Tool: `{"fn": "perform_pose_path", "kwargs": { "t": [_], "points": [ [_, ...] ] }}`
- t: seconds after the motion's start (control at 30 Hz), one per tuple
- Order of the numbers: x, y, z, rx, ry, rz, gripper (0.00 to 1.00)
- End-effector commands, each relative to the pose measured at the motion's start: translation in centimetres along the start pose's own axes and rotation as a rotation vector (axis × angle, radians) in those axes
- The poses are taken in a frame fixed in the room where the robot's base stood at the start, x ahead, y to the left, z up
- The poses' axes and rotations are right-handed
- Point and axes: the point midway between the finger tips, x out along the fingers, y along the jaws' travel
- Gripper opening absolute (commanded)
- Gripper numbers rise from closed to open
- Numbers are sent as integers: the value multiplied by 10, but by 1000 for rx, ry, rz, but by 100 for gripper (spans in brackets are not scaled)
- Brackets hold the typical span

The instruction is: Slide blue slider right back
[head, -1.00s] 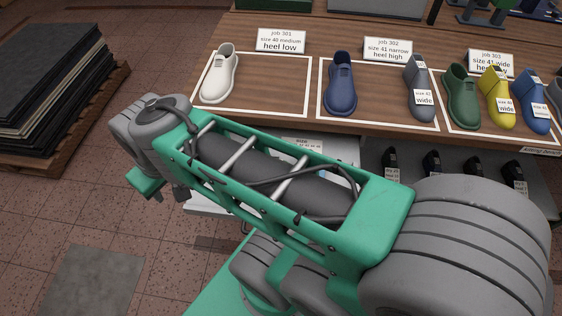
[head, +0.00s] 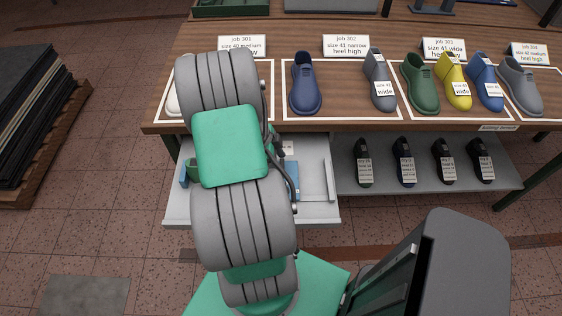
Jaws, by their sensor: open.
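A pale grey drawer or tray (head: 318,205) stands out below the left part of the table. Inside it, a blue piece (head: 292,180) shows just right of my arm, mostly covered by it. Another small blue piece (head: 184,174) shows at the drawer's left side, beside a dark green bit. I cannot tell which of these is the blue slider. My grey and green arm reaches over the drawer and hides its middle. My gripper is hidden behind the arm links.
The wooden table (head: 330,125) carries blue, grey, green and yellow shoes and lasts in white-outlined areas. A lower shelf (head: 400,182) holds several dark lasts right of the drawer. A dark stack (head: 30,110) on a pallet stands at left. Floor is clear between them.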

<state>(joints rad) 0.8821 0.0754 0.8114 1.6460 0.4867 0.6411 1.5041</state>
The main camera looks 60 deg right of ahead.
Motion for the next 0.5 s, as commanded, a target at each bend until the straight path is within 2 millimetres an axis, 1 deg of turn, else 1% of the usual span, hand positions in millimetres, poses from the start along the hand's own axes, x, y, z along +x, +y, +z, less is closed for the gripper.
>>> {"fn": "perform_pose_path", "kwargs": {
  "t": [0.03,0.13,0.37,0.5],
  "points": [
    [5,0,0,0,0,2,65],
    [11,0,0,-1,-2,-1,65],
    [12,0,1,-3,-2,-2,65],
    [12,0,1,-3,-2,-2,53]
  ]
}}
